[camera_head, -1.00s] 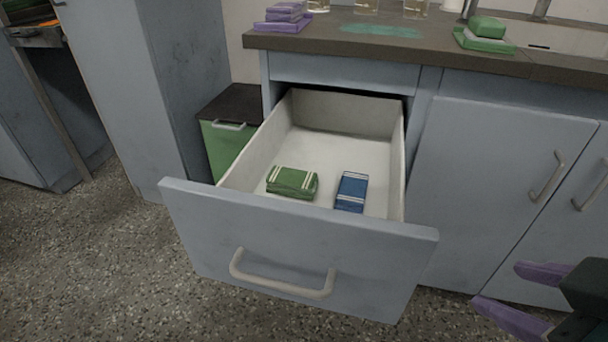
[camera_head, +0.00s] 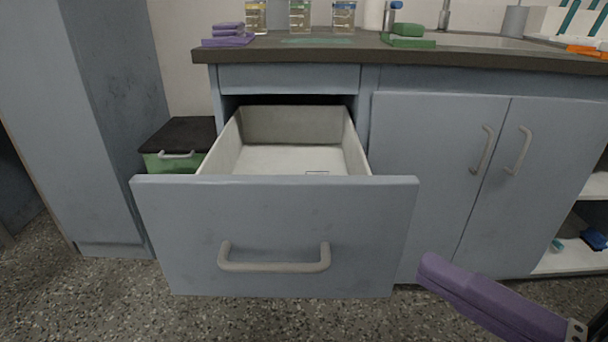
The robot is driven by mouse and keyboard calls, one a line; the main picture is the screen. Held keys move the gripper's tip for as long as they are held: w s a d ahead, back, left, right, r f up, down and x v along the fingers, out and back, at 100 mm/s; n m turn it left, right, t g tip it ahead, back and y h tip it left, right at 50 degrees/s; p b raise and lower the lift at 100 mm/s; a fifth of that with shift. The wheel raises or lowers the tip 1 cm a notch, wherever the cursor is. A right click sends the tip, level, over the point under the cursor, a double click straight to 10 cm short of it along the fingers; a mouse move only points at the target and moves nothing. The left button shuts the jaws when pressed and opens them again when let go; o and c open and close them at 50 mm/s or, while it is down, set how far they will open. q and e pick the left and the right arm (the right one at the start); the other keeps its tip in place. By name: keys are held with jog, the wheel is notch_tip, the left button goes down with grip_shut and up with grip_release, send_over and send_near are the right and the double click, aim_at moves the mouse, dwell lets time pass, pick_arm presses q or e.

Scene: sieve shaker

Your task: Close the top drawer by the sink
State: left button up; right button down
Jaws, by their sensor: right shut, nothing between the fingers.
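The drawer (camera_head: 275,232) by the sink is pulled far out of the blue-grey counter unit. Its front panel faces me, with a pale bar handle (camera_head: 274,267) across it. The drawer's white interior shows behind the panel, but the front part of its floor is hidden; only a thin edge of something shows there. My right gripper (camera_head: 428,264), with purple fingers, is at the lower right, shut and empty. In the picture its tips lie just right of the drawer front's right edge; I cannot tell whether they touch it. My left gripper is not in view.
The dark countertop (camera_head: 340,52) holds a purple stack (camera_head: 229,36), a green stack (camera_head: 408,37) and several jars. Closed cabinet doors (camera_head: 437,170) stand right of the drawer. A green bin (camera_head: 170,160) with a dark lid stands left. Speckled floor (camera_head: 110,300) lies in front.

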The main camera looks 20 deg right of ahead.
aim_at(336, 192)
jog(key=x, duration=0.3)
jog(key=d+b+x, duration=0.1)
jog(key=x, duration=0.2)
jog(key=w+x, duration=0.1)
jog(key=x, duration=0.2)
jog(key=shift+d+f, duration=0.1)
jog(key=shift+d, duration=0.15)
jog(key=shift+w+d, duration=0.25)
jog(key=shift+w, duration=0.3)
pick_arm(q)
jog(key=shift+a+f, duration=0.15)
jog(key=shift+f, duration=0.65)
pick_arm(e)
jog(key=shift+w, duration=0.15)
